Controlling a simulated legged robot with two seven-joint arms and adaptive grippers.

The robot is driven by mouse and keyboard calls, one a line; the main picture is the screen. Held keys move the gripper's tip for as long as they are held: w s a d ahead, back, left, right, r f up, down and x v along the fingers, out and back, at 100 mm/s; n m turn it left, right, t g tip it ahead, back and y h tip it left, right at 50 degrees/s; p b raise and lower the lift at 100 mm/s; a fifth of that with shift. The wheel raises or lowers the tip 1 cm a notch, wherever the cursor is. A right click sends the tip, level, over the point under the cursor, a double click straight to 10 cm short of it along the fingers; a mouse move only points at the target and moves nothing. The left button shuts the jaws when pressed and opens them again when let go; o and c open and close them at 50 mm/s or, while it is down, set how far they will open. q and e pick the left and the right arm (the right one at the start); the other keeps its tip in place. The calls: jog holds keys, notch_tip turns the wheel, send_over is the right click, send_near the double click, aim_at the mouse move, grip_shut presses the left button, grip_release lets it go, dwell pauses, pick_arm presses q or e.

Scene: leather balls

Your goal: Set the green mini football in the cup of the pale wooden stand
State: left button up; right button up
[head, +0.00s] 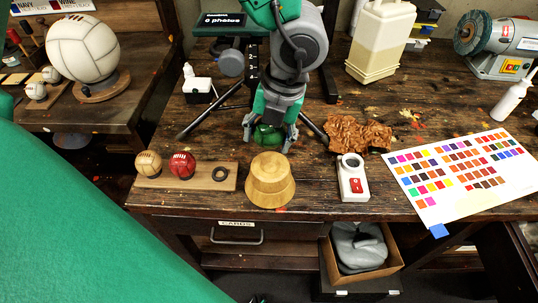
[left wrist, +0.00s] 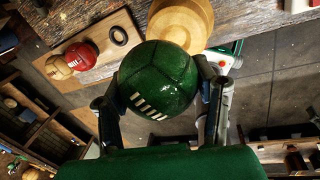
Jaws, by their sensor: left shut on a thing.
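The green mini football (head: 268,138) is held between the fingers of my left gripper (head: 269,143), behind the pale wooden stand in the head view. The left wrist view shows the glossy green ball (left wrist: 157,80) with white lacing, a finger on each side. The pale wooden stand (head: 270,182) is upright near the table's front edge, with a wide round base and a narrower top. Its rim also shows behind the ball in the left wrist view (left wrist: 196,22). The inside of its cup is not clear. My right gripper is not in view.
A wooden board (head: 218,184) left of the stand holds a tan ball (head: 148,163), a red ball (head: 182,164) and a dark ring (head: 221,174). A white device with a red switch (head: 353,178) and crumpled brown leather (head: 357,134) are to the right. A colour chart (head: 450,205) lies farther right.

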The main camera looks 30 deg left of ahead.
aim_at(281, 131)
pick_arm(q)
jog(key=f, duration=0.1)
jog(key=d+f, duration=0.1)
jog(key=f, duration=0.1)
jog(key=shift+s+d+f, duration=0.1)
jog(key=shift+d, duration=0.15)
jog(key=f, duration=0.1)
jog(key=a+f, duration=0.1)
jog(key=f, duration=0.1)
jog(key=shift+f, duration=0.2)
jog(key=shift+a+f, duration=0.15)
jog(key=shift+a, duration=0.15)
jog(key=o, duration=1.2)
jog(key=shift+o, duration=0.2)
jog(key=shift+d, duration=0.35)
jog(key=shift+d+r, duration=0.25)
jog(key=shift+r, duration=0.15)
jog(key=r, duration=0.6)
jog(key=d+r, duration=0.1)
jog(key=r, duration=0.3)
jog(key=shift+w+r, duration=0.1)
jog(key=shift+w, duration=0.3)
jog(key=shift+d+r, duration=0.2)
jog(key=shift+r, duration=0.1)
jog(key=shift+d+r, duration=0.2)
jog(key=shift+d, duration=0.05)
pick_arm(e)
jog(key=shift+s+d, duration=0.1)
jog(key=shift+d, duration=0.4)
